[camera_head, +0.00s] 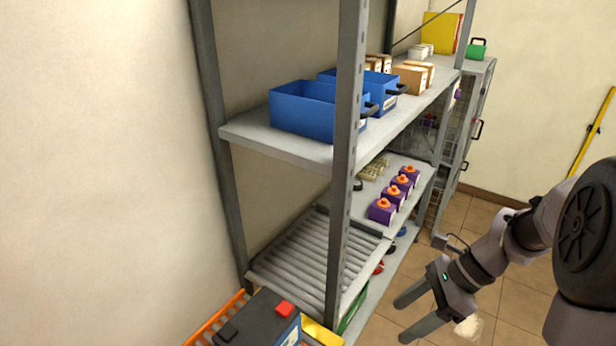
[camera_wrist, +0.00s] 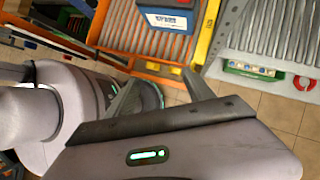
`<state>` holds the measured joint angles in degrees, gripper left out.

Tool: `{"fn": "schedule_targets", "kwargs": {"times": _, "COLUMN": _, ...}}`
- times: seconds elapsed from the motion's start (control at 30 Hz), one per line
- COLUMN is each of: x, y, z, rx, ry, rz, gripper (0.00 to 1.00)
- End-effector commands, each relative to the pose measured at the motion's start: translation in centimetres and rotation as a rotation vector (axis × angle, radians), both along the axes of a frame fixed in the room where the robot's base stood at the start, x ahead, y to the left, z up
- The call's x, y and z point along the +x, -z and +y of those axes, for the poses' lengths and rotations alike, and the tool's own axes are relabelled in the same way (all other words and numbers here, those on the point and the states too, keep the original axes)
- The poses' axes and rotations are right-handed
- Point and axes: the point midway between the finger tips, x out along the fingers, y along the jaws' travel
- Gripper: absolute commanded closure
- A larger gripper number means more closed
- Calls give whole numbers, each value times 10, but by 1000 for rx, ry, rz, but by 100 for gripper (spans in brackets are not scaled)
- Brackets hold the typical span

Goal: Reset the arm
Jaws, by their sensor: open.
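My gripper (camera_head: 404,317) is at the lower right of the head view, in front of the metal shelf rack (camera_head: 343,150). Its two fingers are spread apart with nothing between them. My arm reaches in from the right edge, bent, with the gripper pointing left and down towards the rack's lower part. In the wrist view my gripper (camera_wrist: 160,90) has its fingers apart, with floor and a roller surface (camera_wrist: 272,25) beyond. The fingers appear clear of the rack.
Blue bins (camera_head: 303,112) and cardboard boxes (camera_head: 410,79) stand on the upper shelf. Purple items with orange tops (camera_head: 383,211) line the middle shelf. A dark battery (camera_head: 262,322) sits on an orange frame (camera_head: 213,322) at lower left. Tiled floor (camera_head: 515,299) is open around the arm.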

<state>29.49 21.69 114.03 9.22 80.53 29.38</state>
Motion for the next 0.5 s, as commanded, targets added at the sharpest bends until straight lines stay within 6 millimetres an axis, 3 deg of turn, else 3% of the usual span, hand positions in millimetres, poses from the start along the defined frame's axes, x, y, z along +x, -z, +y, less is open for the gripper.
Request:
{"fn": "schedule_targets", "kwargs": {"times": 0.03, "x": -9, "y": -24, "z": 17, "rx": -75, "ry": -118, "rz": -99, "gripper": 39}}
{"fn": "schedule_targets", "kwargs": {"times": 0.1, "x": -26, "y": -52, "z": 38, "rx": -184, "ry": -302, "rz": -249, "gripper": 39}}
{"fn": "schedule_targets", "kwargs": {"times": 0.2, "x": -55, "y": -84, "z": 63, "rx": -336, "ry": -563, "rz": -463, "gripper": 39}}
{"fn": "schedule_targets", "kwargs": {"times": 0.33, "x": -91, "y": -109, "z": 86, "rx": -515, "ry": -864, "rz": -719, "gripper": 39}}
{"fn": "schedule_targets", "kwargs": {"times": 0.5, "x": -118, "y": -121, "z": 98, "rx": -663, "ry": -1094, "rz": -926, "gripper": 39}}
